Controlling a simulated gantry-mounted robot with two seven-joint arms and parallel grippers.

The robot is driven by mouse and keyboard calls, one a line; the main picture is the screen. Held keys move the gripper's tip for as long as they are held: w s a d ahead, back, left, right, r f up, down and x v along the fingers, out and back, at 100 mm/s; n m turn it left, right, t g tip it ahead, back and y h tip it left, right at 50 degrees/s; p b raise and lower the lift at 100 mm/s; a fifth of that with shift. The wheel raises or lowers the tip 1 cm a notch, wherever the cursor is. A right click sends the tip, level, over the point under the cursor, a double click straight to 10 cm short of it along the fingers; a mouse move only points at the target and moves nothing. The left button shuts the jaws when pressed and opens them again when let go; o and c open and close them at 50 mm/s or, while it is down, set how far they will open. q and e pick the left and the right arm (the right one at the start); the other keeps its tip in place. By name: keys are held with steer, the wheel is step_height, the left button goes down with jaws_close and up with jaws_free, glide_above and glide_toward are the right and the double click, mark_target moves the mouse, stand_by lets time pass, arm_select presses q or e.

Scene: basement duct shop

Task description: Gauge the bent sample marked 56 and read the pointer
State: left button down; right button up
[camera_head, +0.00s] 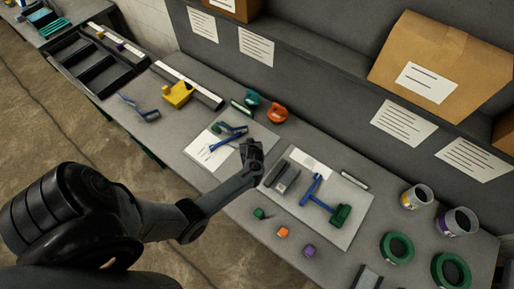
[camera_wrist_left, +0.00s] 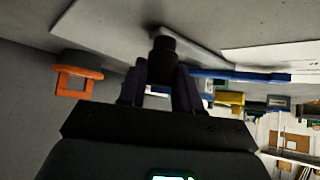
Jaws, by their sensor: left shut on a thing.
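My left gripper (camera_head: 252,152) reaches in over the bench, just right of a white sheet. In the left wrist view its fingers (camera_wrist_left: 160,88) are shut on a small dark piece with a round black end (camera_wrist_left: 163,45). A blue and dark-green tool (camera_head: 222,143) lies on the sheet beside the gripper; a blue bar (camera_wrist_left: 240,75) shows right of the fingers in the left wrist view. A blue piece with a green block (camera_head: 340,214) lies on a pale board. I cannot read a 56 or a pointer anywhere. My right gripper is out of view.
On the pale board (camera_head: 352,234) are dark bars (camera_head: 288,181) and a label. Orange (camera_head: 283,232) and purple (camera_head: 309,250) blocks lie in front. Green rings (camera_head: 397,248) and cans (camera_head: 416,196) stand right. A black tray (camera_head: 88,70), yellow block (camera_head: 177,94) and orange item (camera_head: 278,113) lie farther back.

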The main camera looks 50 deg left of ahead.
arm_select(q)
steer(key=shift+f, duration=0.2)
steer(key=c, duration=1.1)
jaws_free()
steer(key=shift+a, duration=0.1)
steer(key=o, duration=0.3)
steer(key=shift+w+a+r, duration=0.15)
steer(key=shift+d+r, duration=0.45)
steer(key=p+v, duration=0.1)
steer(key=v, duration=0.8)
steer(key=shift+s+d+r, duration=0.15)
steer(key=shift+s+d, duration=0.1)
steer(key=shift+s, duration=0.05)
steer(key=shift+s, duration=0.1)
